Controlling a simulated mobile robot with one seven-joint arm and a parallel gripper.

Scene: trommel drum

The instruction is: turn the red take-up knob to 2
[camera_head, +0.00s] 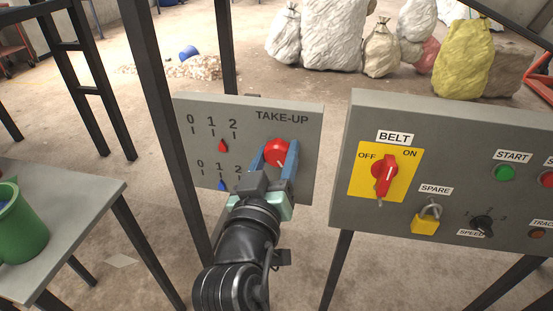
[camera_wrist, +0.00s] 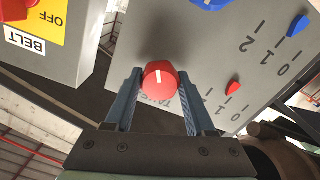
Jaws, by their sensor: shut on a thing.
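The red take-up knob (camera_head: 276,152) is on the grey TAKE-UP panel (camera_head: 308,124), at its right side. My gripper (camera_head: 274,160) has its blue fingers on either side of the knob and is shut on it. In the wrist view the red knob (camera_wrist: 159,79) sits between the fingertips, its white mark facing the camera. The upper scale reads 0, 1, 2. Its red pointer (camera_head: 222,146) stands between 1 and 2; the exact reading is hard to tell. The lower scale's blue pointer (camera_head: 221,185) is near 1. My gripper hides the panel's lower right in the head view.
A second blue knob (camera_wrist: 208,3) shows at the wrist view's top edge. To the right stands a panel with a red BELT switch (camera_head: 385,176), a padlock (camera_head: 426,219) and a green START button (camera_head: 503,173). A dark post (camera_head: 160,110) stands close left of the TAKE-UP panel.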

